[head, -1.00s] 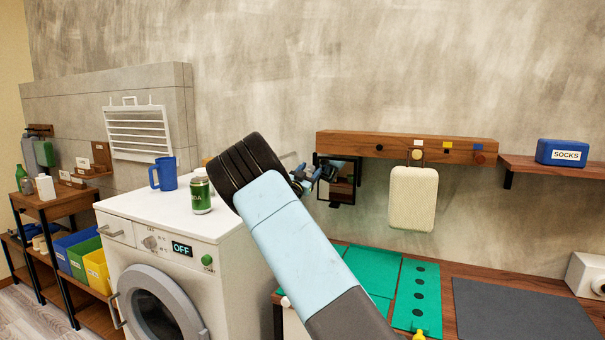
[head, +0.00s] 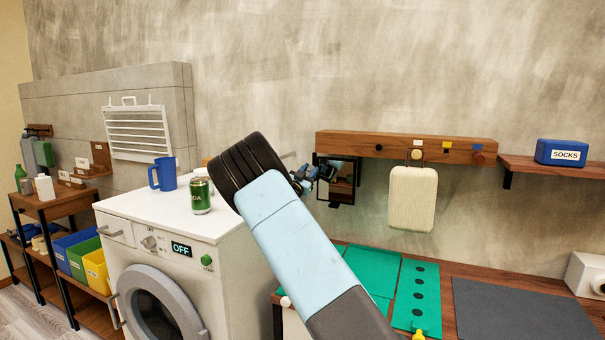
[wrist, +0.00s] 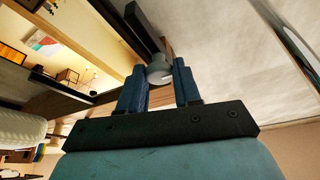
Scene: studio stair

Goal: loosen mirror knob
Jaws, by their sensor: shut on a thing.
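The mirror (head: 343,180) hangs in a dark frame below the left end of the wooden wall rail. The mirror's reflective face (wrist: 75,50) fills the left of the wrist view. The grey round knob (wrist: 159,73) sits beside the mirror's dark frame. My gripper (wrist: 160,80) has its two blue fingers on either side of the knob and is shut on it. In the head view my gripper (head: 318,172) is small and next to the mirror's left side.
The wooden rail (head: 400,147) carries a hanging cream bag (head: 413,198). A washing machine (head: 165,250) bears a green can (head: 200,195) and a blue mug (head: 163,174). A bench with a green mat (head: 385,278) lies below. The wall is close behind the mirror.

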